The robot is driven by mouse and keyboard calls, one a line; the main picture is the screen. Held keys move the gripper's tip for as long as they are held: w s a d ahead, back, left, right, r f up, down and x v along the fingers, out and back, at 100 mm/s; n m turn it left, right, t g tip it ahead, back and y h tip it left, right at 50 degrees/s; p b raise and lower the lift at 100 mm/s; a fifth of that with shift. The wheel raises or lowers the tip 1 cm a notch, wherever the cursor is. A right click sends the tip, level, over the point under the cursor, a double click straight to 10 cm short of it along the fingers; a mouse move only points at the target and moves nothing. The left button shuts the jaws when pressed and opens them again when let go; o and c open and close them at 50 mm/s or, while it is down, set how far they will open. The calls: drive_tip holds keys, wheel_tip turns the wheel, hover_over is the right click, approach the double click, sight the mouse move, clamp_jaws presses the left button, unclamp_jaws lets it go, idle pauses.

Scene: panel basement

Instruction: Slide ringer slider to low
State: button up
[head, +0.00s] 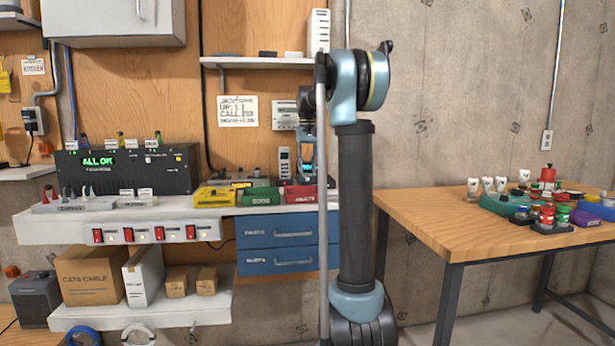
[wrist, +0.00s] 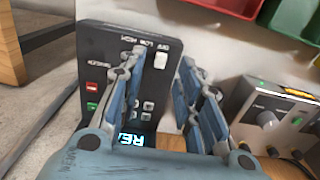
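In the wrist view a black panel (wrist: 100,70) carries small labels along its top edge that seem to read off, low and high. A light slider knob (wrist: 161,60) shows below these labels, towards the off end. Red and green buttons sit on the panel's left side and a lit display (wrist: 130,141) is partly covered. My gripper (wrist: 162,62) is open, its two blue-grey fingers either side of the knob in the picture. Whether they touch it I cannot tell. In the head view my gripper (head: 307,150) is by the wall, and my arm hides most of the panel.
A grey box with dials (wrist: 272,115) stands right of my gripper in the wrist view, with red and green bins above. In the head view the white workbench (head: 130,226) holds a black console (head: 130,168) and coloured bins. A wooden table (head: 440,215) stands right.

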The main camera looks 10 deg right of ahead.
sight(307, 179)
drive_tip(key=shift+f, duration=1.6)
clamp_jaws()
